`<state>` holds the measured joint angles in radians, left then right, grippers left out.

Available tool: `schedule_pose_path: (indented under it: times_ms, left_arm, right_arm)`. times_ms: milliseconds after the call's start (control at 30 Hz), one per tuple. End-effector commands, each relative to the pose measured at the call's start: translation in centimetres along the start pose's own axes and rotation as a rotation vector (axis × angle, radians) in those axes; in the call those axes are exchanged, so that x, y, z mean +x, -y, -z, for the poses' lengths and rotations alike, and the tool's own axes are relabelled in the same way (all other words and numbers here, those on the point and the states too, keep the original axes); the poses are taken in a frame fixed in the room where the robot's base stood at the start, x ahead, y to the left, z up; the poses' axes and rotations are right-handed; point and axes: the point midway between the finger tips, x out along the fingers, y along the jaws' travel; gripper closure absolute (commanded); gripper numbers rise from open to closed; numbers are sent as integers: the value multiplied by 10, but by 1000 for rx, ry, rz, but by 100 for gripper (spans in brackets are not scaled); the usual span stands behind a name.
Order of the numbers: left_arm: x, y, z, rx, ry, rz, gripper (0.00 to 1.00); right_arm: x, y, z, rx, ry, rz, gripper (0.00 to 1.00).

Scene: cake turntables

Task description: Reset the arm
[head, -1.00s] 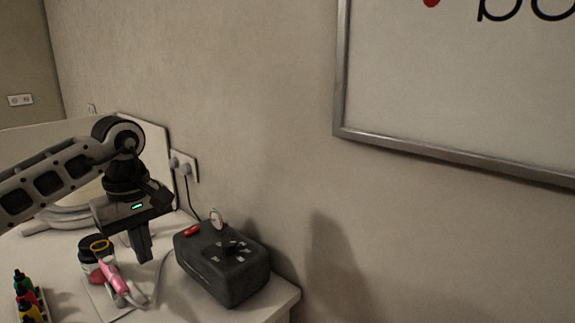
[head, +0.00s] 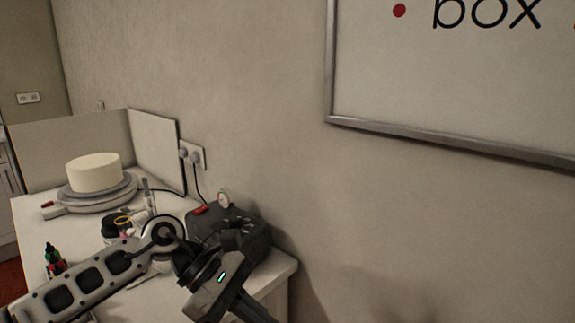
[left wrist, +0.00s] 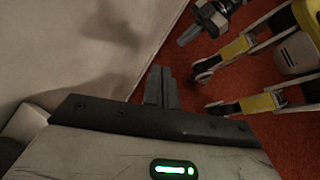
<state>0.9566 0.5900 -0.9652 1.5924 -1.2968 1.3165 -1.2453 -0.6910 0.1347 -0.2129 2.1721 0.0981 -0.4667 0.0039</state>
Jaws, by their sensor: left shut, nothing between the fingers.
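My left arm comes in from the lower left in the head view. Its gripper (head: 255,308) hangs in front of the table's front right corner, low in the picture. The left wrist view shows its two fingers (left wrist: 160,87) pressed together with nothing between them, over the red floor (left wrist: 150,68).
A cream cake (head: 94,173) stands on a grey turntable (head: 118,192) at the table's back left. A dark grey box (head: 254,236) with a gauge sits near the table's right edge (head: 282,272). Colored bottles (head: 54,258) stand at the left. A wall rises behind.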

Motion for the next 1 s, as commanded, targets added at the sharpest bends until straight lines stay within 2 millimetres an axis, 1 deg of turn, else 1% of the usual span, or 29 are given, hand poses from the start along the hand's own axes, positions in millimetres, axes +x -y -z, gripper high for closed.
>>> schedule_pose_path:
  times_ms: [33,67,100,167,200,267,300,367,400,467,500,567,600,667,700,800,900,1000]
  left_arm:
    - [26,8,-22,-114,178,-22,100]
    - [35,9,-36,-197,290,-42,100]
    - [43,9,-54,-320,438,-65,100]
    - [46,7,-74,-523,657,-93,100]
    - [44,5,-82,-669,800,-105,100]
    - [36,0,-85,-903,1010,-116,100]
    - [30,-3,-81,-1066,1148,-117,100]
    - [21,-6,-64,-1321,1349,-114,100]
    - [16,-5,-48,-1494,1479,-108,100]
    - [12,1,-15,-1759,1672,-96,100]
    - [12,10,10,-1938,1799,-85,100]
    - [18,30,50,-2207,1987,-67,100]
    - [23,47,74,2328,-2067,52,100]
    - [34,75,104,2148,-1875,29,100]
    - [42,94,121,2040,-1768,19,100]
    - [60,138,148,1817,-1562,4,100]
    - [73,170,162,1670,-1432,-1,100]
    - [80,187,168,1593,-1367,-3,100]
  right_arm:
    - [1,0,-1,-3,2,-1,100]
    - [1,-1,-2,-5,4,-2,100]
    - [1,-1,-3,-7,5,-3,100]
    - [2,-2,-4,-11,8,-4,100]
    - [2,-2,-5,-13,10,-5,100]
    - [3,-2,-7,-17,13,-7,100]
    - [4,-3,-8,-19,15,-8,100]
    - [4,-3,-10,-23,18,-10,100]
    - [5,-4,-11,-25,20,-11,100]
    - [5,-4,-12,-29,23,-12,100]
    - [6,-5,-13,-32,24,-14,100]
    - [6,-5,-14,-36,27,-15,100]
    - [7,-6,-15,-38,29,-16,100]
    - [7,-6,-16,-41,31,-17,100]
    - [8,-6,-17,-43,33,-18,100]
    - [8,-7,-19,-46,36,-20,100]
    - [8,-7,-20,-48,37,-20,100]
    - [9,-7,-20,-49,38,-21,100]
